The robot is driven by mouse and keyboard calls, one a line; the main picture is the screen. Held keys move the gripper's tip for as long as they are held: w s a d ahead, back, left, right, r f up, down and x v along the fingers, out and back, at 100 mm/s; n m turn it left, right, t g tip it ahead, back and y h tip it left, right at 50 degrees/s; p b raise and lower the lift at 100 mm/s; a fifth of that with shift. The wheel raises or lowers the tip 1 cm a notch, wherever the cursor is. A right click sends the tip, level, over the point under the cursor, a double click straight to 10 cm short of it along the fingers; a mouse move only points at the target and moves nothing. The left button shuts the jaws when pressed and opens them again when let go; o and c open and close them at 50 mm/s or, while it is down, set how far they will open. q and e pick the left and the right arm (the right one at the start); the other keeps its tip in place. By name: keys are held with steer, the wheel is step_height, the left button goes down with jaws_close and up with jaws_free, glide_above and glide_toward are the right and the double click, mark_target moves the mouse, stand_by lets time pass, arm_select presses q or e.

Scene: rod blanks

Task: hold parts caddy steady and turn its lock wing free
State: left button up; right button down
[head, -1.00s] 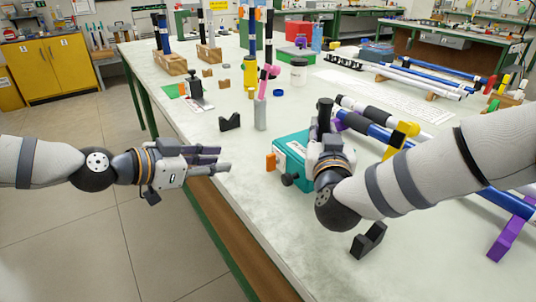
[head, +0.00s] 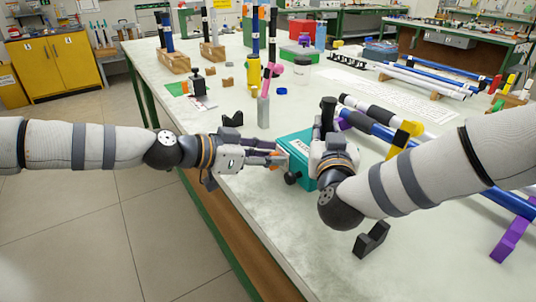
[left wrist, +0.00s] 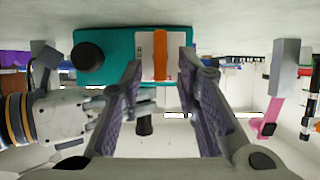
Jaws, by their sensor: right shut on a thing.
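The teal parts caddy (head: 299,147) stands on the table near its front edge; it also shows in the left wrist view (left wrist: 116,47). Its orange lock wing (left wrist: 160,55) is on a white panel on the side facing my left gripper (head: 282,157). A black knob (left wrist: 87,56) is on the same side. In the left wrist view, my left gripper (left wrist: 160,70) is open, with a finger on each side of the wing and gaps visible. My right gripper (head: 326,128) is shut on the caddy at its top; the grip itself is mostly hidden.
A grey holder (head: 263,112) with a pink clip stands behind my left gripper. A black V-block (head: 371,239) lies right of the caddy's front. Blue and white rods (head: 430,80) lie at the right. The table's front edge runs below my left arm.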

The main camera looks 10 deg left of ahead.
arm_select(q)
jaws_close()
steer(key=n, duration=0.1)
steer(key=h, duration=0.1)
steer(key=n+g, duration=0.1)
steer(key=shift+w+a+f+n, duration=0.1)
steer(key=shift+w+a+n, duration=0.2)
steer(key=n, duration=0.1)
steer(key=n+g+h, duration=0.1)
steer(key=shift+w+a+f+n+h, duration=0.15)
steer(key=shift+w+a+n+h, duration=0.05)
steer(key=shift+n+h, duration=0.1)
steer(key=n, duration=0.1)
steer(key=n+h, duration=0.1)
steer(key=f+n+g+h, duration=0.1)
steer(key=n, duration=0.1)
steer(key=shift+w+a, duration=0.2)
steer(key=shift+w, duration=0.05)
steer(key=shift+n+h, duration=0.3)
steer(key=shift+h, duration=0.1)
jaws_free()
